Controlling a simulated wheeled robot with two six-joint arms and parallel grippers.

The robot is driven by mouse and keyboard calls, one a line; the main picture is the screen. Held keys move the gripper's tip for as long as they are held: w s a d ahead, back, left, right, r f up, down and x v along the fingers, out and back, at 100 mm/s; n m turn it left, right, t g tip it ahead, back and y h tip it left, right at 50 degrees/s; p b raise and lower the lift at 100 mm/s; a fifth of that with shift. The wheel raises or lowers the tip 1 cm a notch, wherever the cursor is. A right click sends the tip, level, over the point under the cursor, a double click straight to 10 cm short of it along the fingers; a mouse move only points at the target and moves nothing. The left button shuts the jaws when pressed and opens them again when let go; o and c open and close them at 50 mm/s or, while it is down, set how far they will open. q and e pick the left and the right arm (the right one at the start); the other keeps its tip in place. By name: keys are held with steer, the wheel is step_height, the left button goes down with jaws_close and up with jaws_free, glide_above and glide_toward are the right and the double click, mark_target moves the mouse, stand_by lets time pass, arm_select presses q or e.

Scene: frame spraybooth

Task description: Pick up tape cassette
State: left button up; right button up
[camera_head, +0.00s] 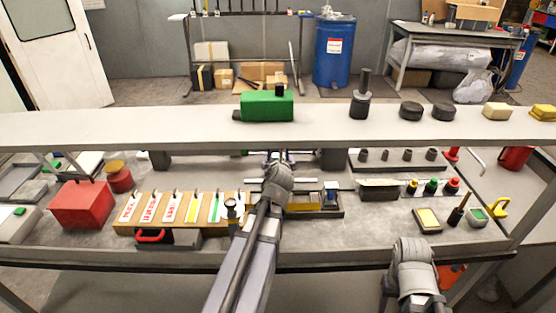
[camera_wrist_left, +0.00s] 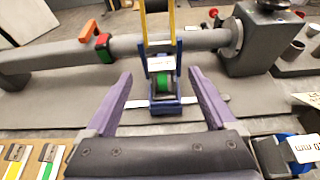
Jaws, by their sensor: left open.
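A small blue-purple holder with a green roll and a white label, which looks like the tape cassette (camera_wrist_left: 163,84), stands between and just beyond the fingertips of my left gripper (camera_wrist_left: 160,76) in the left wrist view. The two purple fingers are spread wide, one on each side, with nothing held. In the head view my left gripper (camera_head: 280,160) reaches in under the raised shelf, and my own arm hides most of the cassette there. My right arm shows at the lower right of the head view, but its gripper cannot be made out.
A long grey bar (camera_wrist_left: 100,60) lies behind the cassette, with a red and green part on it. The raised shelf (camera_head: 180,127) crosses above my gripper, carrying a green box (camera_head: 267,106). A strip rack (camera_head: 130,226) and a tray (camera_head: 315,209) flank my arm.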

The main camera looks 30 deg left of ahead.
mark_target(278, 156)
arm_select(q)
steer(key=b+x, duration=0.1)
steer(key=x, duration=0.1)
steer(key=shift+w+a+f, duration=0.1)
steer(key=shift+w+f, duration=0.05)
steer(key=shift+w, duration=0.1)
steer(key=shift+b+x, duration=1.3)
steer(key=shift+x, duration=1.3)
steer(key=shift+s+f, duration=0.1)
steer(key=shift+s, duration=0.05)
steer(key=shift+c, duration=0.7)
jaws_close()
